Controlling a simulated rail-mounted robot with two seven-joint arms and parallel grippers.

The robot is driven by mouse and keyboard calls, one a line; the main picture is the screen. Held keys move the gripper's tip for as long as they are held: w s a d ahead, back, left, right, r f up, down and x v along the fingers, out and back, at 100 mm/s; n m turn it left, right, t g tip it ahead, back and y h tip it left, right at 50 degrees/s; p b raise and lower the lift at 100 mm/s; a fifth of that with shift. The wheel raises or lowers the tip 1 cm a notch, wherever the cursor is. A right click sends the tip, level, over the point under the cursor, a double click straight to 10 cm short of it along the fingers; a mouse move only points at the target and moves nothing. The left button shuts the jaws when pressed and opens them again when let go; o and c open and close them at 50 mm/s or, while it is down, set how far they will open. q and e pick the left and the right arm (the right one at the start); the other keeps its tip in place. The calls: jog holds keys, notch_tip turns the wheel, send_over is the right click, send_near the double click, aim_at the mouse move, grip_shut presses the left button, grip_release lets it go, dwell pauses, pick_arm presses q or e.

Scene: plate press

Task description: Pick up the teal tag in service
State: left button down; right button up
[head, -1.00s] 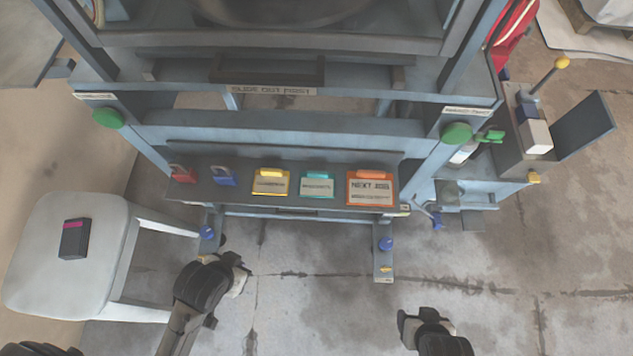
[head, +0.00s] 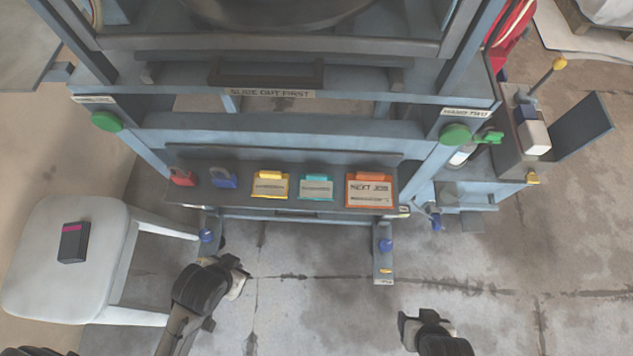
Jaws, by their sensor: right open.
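The teal tag (head: 316,189) stands on the dark front shelf of the press, between a yellow tag (head: 270,186) and a larger orange tag (head: 369,191) that reads "NEXT JOB". The teal tag's small lettering is too blurred to read. My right gripper (head: 425,324) is at the lower right, open, below and to the right of the teal tag and well apart from it. My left gripper (head: 237,278) is below and left of the teal tag, apart from the shelf. Its fingers are too unclear to tell their opening.
A red padlock (head: 182,178) and a blue padlock (head: 224,179) are on the shelf (head: 285,207), left of the tags. Green knobs (head: 108,122) flank the press frame. A white stool (head: 35,280) at left bears a dark box (head: 73,243). Floor in front is clear.

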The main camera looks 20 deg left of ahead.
pick_arm(q)
jog(key=shift+d, duration=0.15)
jog(key=c, duration=0.8)
grip_release()
jog(key=shift+a, duration=0.2)
jog(key=shift+o, duration=1.3)
